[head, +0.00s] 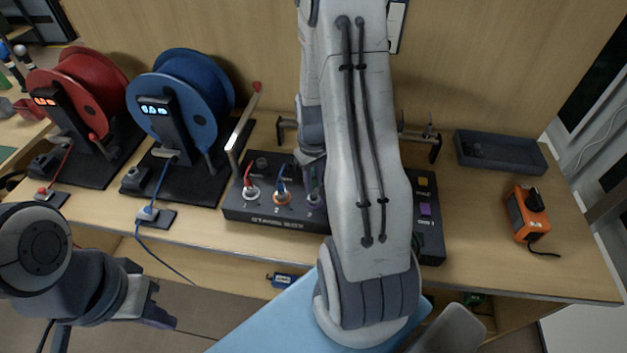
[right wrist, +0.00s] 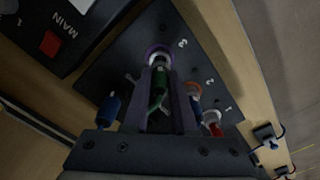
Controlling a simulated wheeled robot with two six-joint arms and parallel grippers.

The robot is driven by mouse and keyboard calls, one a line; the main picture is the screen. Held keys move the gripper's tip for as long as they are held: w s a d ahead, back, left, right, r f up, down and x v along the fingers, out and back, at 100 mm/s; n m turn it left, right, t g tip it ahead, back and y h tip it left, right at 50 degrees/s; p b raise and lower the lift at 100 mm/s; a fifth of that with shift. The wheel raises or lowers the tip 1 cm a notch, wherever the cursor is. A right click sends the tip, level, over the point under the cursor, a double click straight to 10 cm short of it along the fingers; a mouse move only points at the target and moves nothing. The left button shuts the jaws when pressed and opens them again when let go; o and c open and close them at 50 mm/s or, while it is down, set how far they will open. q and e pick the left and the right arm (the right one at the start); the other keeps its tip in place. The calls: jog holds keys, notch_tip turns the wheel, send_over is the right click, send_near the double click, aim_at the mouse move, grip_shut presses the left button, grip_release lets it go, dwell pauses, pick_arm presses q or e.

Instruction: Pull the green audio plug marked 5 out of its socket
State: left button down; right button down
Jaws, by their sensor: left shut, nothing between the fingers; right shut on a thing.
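The dark stage box (head: 262,222) sits on the bench, with a red plug (head: 251,183) and a blue plug (head: 281,184) in sockets 1 and 2. In the right wrist view, my right gripper (right wrist: 165,85) is shut on a green plug (right wrist: 160,80), its fingers on both sides. The plug's tip is at the purple-ringed socket (right wrist: 157,52) near the number 3; how deep it sits is unclear. No 5 is readable on it. My forearm hides much of the box in the head view. My left gripper (head: 160,314) is shut and empty, low in front of the bench.
A blue cylinder (right wrist: 110,106) stands close beside my right gripper. A red reel (head: 85,85) and a blue reel (head: 190,95) stand left of the box. A dark tray (head: 505,165) and an orange device (head: 524,213) are at right.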

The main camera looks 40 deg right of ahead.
jog(key=shift+r, duration=0.15)
jog(key=shift+r+p, duration=1.45)
jog(key=shift+p, duration=0.05)
jog(key=shift+f, duration=0.1)
